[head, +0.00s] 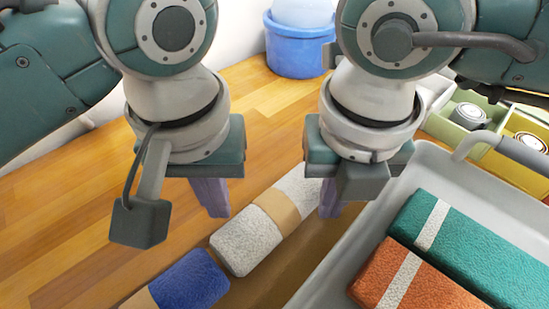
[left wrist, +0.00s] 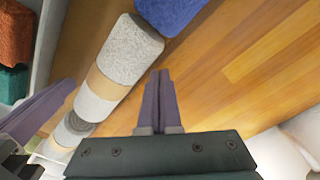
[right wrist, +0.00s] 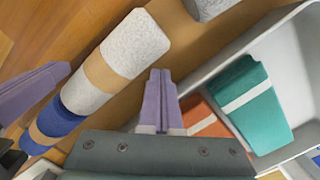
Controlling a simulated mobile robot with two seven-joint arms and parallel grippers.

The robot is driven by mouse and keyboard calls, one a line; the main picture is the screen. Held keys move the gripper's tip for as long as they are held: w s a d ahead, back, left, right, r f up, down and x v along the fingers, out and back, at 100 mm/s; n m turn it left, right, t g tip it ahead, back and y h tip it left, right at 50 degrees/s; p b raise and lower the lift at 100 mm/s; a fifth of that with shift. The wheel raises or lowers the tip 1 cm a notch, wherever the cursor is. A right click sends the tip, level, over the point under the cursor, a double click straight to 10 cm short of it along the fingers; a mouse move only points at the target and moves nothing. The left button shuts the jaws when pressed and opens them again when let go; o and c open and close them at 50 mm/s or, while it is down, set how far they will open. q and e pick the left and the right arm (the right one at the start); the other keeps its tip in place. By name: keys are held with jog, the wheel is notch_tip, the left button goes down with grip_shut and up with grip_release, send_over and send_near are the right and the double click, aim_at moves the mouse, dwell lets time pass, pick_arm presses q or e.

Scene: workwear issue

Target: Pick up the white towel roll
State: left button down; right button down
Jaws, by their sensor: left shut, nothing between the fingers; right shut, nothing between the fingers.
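The white towel roll (head: 245,245), with a tan band around its middle, lies on the wooden surface between my grippers in the head view. It also shows in the left wrist view (left wrist: 132,48) and the right wrist view (right wrist: 135,45). My left gripper (head: 214,212) is shut and empty, to the left of the roll and apart from it in the left wrist view. My right gripper (head: 329,212) is shut and empty, on the roll's right side near its far part. In the head view my right gripper hides part of the roll's far end.
A blue towel roll (head: 190,282) lies at the white roll's near end. A grey tray (head: 420,170) on the right holds a teal towel (head: 465,235) and an orange towel (head: 420,285). A blue bucket (head: 297,50) stands behind. The floor on the left is clear.

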aim_at(306, 215)
pick_arm(q)
jog(key=shift+d, duration=0.25)
pick_arm(e)
jog(key=shift+a, duration=0.25)
pick_arm(q)
jog(key=shift+d, duration=0.7)
pick_arm(e)
jog(key=shift+a, duration=0.75)
pick_arm(q)
jog(key=shift+d, duration=0.35)
pick_arm(e)
jog(key=shift+a, duration=0.25)
